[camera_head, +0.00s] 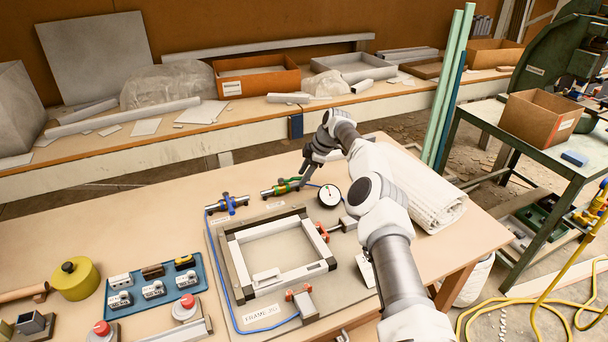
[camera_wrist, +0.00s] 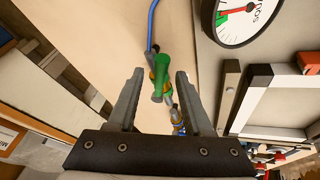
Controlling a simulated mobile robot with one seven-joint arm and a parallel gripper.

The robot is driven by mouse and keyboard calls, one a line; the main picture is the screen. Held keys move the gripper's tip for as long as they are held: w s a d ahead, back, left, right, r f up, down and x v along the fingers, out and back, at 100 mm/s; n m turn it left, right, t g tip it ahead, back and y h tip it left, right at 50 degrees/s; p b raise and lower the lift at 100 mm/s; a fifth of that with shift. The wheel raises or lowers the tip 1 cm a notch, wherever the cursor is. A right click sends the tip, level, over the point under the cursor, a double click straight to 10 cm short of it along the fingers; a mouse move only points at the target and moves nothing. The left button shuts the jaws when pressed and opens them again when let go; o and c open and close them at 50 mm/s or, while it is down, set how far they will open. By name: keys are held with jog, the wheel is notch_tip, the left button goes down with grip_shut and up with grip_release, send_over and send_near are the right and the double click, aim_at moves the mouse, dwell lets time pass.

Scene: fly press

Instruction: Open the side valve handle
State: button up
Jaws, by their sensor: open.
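A brass valve with a green handle (camera_head: 285,182) lies at the back of the board on the bench, left of a round dial gauge (camera_head: 329,195). A second valve with a blue handle (camera_head: 229,203) lies to its left, with a blue hose on it. I cannot read which label names the side valve. My gripper (camera_head: 304,177) is open beside the green-handled valve. In the wrist view the green handle (camera_wrist: 161,77) shows between the two open fingers of my gripper (camera_wrist: 160,74), with no clear contact. The lower part of that view is hidden by my gripper's body.
A square frame (camera_head: 236,262) with red clamps sits on the board in front of the valves. A blue tray (camera_head: 153,311) with small parts and a yellow round container (camera_head: 75,279) are at the left. A folded white cloth (camera_head: 425,190) lies right of my arm.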

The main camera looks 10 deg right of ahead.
jog(key=p+v, duration=0.1)
jog(key=v, duration=1.6)
jog(key=shift+r, duration=0.15)
jog(key=shift+d, duration=0.1)
